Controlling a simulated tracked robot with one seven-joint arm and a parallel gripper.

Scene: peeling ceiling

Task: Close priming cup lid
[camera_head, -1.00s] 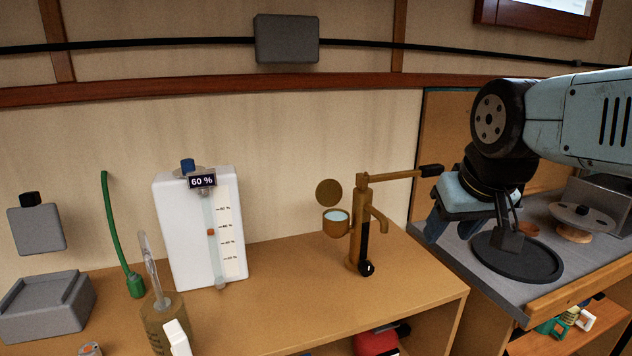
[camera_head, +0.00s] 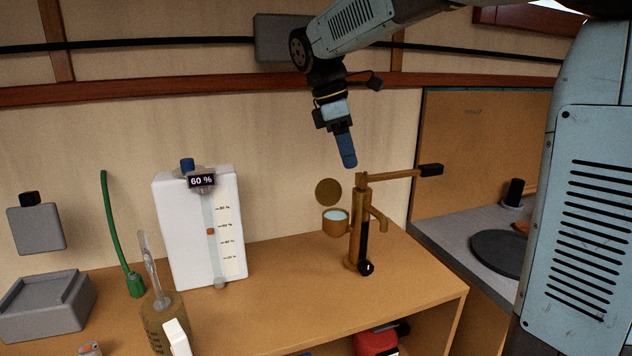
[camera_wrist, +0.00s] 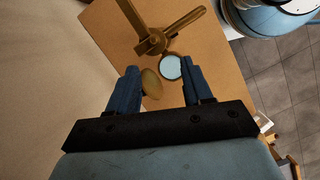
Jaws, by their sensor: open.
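The brass hand pump (camera_head: 361,225) stands upright on the wooden counter, its lever pointing right. The priming cup (camera_head: 336,222) is on the pump's left side with pale blue liquid in it. Its round brass lid (camera_head: 328,192) stands up open behind the cup. My gripper (camera_head: 348,162) is in the air above the lid and pump, pointing down, touching neither. In the wrist view my gripper (camera_wrist: 157,85) is open and empty; the lid (camera_wrist: 151,84) appears between the blue fingers, and the cup (camera_wrist: 171,67) lies beyond the lid, near the right fingertip.
A white tank (camera_head: 183,230) with a 60 % display stands left of the pump. A bottle (camera_head: 164,318), a green hose (camera_head: 119,235) and a grey box (camera_head: 45,304) are farther left. The wall is close behind. Counter in front of the pump is clear.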

